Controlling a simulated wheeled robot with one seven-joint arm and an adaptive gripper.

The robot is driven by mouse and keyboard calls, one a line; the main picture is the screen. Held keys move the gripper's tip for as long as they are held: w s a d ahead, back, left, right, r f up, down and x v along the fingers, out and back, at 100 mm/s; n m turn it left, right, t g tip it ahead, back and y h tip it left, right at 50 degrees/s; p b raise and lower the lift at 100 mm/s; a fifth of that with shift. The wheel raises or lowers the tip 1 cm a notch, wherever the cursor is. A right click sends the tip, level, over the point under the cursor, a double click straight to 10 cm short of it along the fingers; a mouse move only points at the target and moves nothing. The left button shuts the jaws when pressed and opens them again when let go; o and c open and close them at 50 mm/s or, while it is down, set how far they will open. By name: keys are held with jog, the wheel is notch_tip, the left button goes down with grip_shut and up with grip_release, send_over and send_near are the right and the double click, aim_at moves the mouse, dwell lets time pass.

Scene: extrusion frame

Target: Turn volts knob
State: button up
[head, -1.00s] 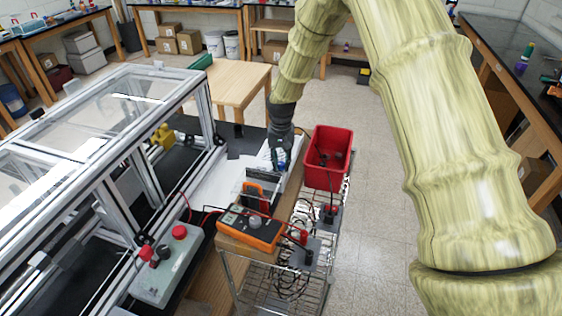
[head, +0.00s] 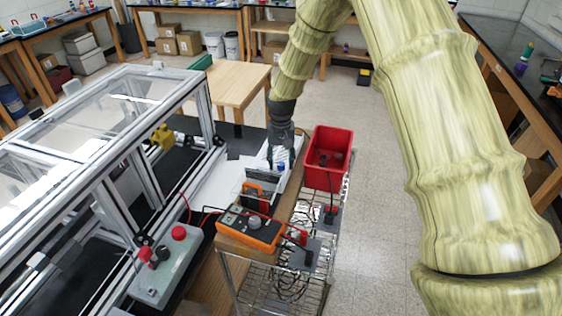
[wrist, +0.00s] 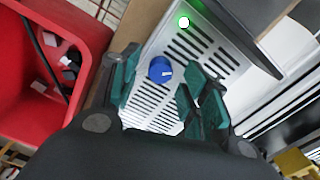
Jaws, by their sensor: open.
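The blue volts knob (wrist: 160,69) with a white pointer line sits on a light, slotted metal panel (wrist: 159,116) in the wrist view. My gripper (wrist: 158,82) is open, with one dark green finger on each side of the knob. The knob lies between the fingers, and I see gaps on both sides. I cannot tell how far above the panel the fingertips are. In the head view my gripper (head: 280,160) points down at the white unit behind the orange meter, and the knob is small and partly hidden there.
A red bin (head: 328,157) stands just right of my gripper. An orange multimeter (head: 250,230) and cables are in front, on the wooden shelf of a wire cart. The aluminium extrusion frame (head: 110,130) fills the left. A green light (wrist: 183,21) glows on the panel.

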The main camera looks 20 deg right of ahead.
aim_at(281, 164)
notch_tip(281, 164, up, 11)
dwell(0.4)
